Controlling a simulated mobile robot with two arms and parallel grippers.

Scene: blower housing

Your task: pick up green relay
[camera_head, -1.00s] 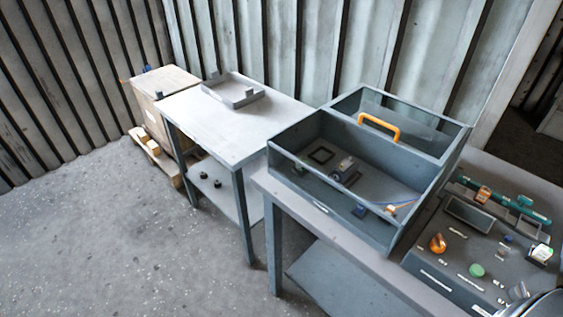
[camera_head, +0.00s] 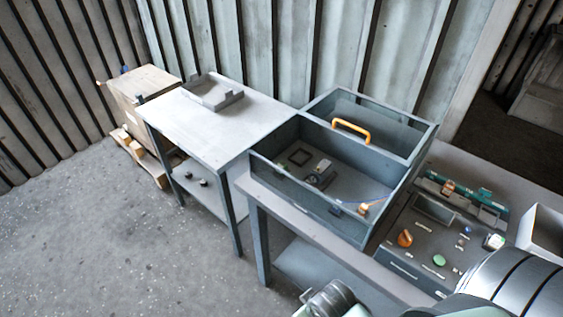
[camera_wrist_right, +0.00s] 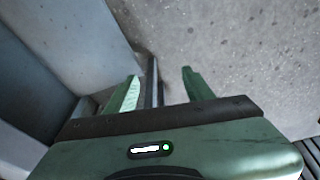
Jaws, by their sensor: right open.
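I cannot tell for sure which item is the green relay. A small block with a pale greenish top (camera_head: 322,166) sits inside the open grey housing (camera_head: 312,207) in the head view. A round green piece (camera_head: 439,260) and teal parts on a rail (camera_head: 462,193) are on the grey panel at the right. My right gripper (camera_wrist_right: 160,75) is open and empty in the right wrist view, with its green fingers apart above the concrete floor. The left gripper is not in view.
The housing, with an orange handle (camera_head: 351,130), stands on a workbench (camera_head: 300,215). A second table (camera_head: 217,130) with a shallow tray (camera_head: 212,93) is left of it. A wooden box (camera_head: 145,85) stands behind. The floor at left is clear.

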